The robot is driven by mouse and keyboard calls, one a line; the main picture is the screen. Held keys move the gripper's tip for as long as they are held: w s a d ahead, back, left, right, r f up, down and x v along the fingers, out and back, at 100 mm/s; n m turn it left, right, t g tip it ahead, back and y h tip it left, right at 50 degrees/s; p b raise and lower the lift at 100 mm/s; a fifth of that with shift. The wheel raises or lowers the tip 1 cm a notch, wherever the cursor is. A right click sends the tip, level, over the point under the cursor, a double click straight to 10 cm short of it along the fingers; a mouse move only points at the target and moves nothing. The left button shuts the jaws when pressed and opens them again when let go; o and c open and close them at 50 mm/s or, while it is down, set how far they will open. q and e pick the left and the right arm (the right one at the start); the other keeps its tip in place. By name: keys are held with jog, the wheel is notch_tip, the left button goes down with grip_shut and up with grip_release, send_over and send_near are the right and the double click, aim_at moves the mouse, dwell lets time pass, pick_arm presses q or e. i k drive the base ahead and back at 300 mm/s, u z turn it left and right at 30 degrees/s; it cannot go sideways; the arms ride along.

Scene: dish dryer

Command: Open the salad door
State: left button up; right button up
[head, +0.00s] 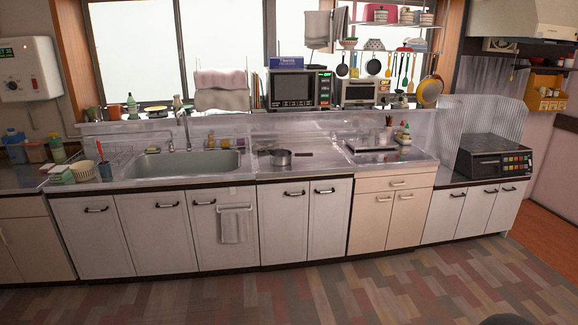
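No door is visibly marked as a salad door, so I cannot tell which one it is. Several white cabinet doors with dark handles line the front under the counter, such as the left door (92,245), the towel door (207,245) and the door right of it (283,235). Beige doors (371,225) sit under a beige drawer (396,182). More white doors (443,218) are at the right. All these doors look shut. Neither of my grippers is in view.
The floor (300,298) before the cabinets is clear. A towel (235,224) hangs on one door.

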aim_at(330, 200)
jog(key=i, duration=3.1)
jog(key=z, duration=2.5)
jog(key=i, duration=0.6)
jog(key=u, duration=2.65)
